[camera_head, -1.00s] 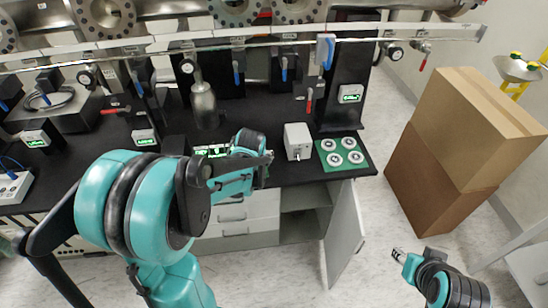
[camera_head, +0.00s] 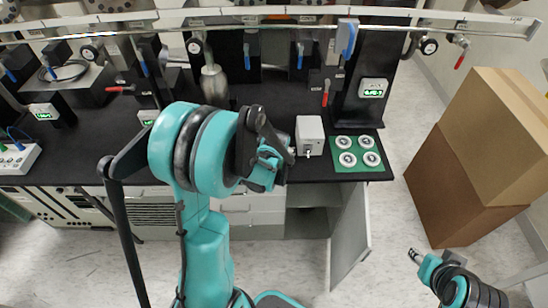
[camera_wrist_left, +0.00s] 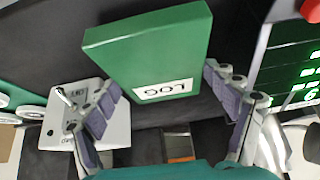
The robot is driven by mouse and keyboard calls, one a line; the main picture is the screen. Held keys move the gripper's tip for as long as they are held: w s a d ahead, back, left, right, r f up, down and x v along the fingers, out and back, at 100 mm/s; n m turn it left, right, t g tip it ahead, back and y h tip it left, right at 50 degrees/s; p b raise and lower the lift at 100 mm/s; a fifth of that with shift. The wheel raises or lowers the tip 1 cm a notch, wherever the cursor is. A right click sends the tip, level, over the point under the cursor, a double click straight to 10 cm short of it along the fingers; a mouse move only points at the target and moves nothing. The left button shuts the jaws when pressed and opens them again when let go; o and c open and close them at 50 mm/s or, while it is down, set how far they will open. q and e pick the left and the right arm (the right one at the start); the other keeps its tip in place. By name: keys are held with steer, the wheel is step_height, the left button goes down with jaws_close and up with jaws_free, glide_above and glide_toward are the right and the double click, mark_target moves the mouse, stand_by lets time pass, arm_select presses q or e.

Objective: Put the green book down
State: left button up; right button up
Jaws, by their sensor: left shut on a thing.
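The green book shows in the left wrist view (camera_wrist_left: 150,55) as a green block with a white label. My left gripper (camera_wrist_left: 165,98) is shut on it, with a finger on each side of the label end. In the head view my left gripper (camera_head: 284,160) is over the black bench's front part, left of the small white box. The book cannot be made out there behind my arm. Whether the book touches the bench is unclear. My right gripper (camera_head: 413,255) is at the lower right, over the floor, away from the bench; its finger opening is too small to judge.
The white switch box (camera_head: 310,133) stands close to my left gripper on the black bench (camera_head: 270,105). Right of it is a green mat (camera_head: 375,172) with several white discs. A metal bottle (camera_head: 214,82) stands behind. A cabinet door (camera_head: 349,235) hangs open below. Cardboard boxes (camera_head: 470,170) stand right.

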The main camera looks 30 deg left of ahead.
arm_select(q)
steer(key=shift+f, duration=0.55)
steer(key=shift+f, duration=0.1)
steer(key=o, duration=1.2)
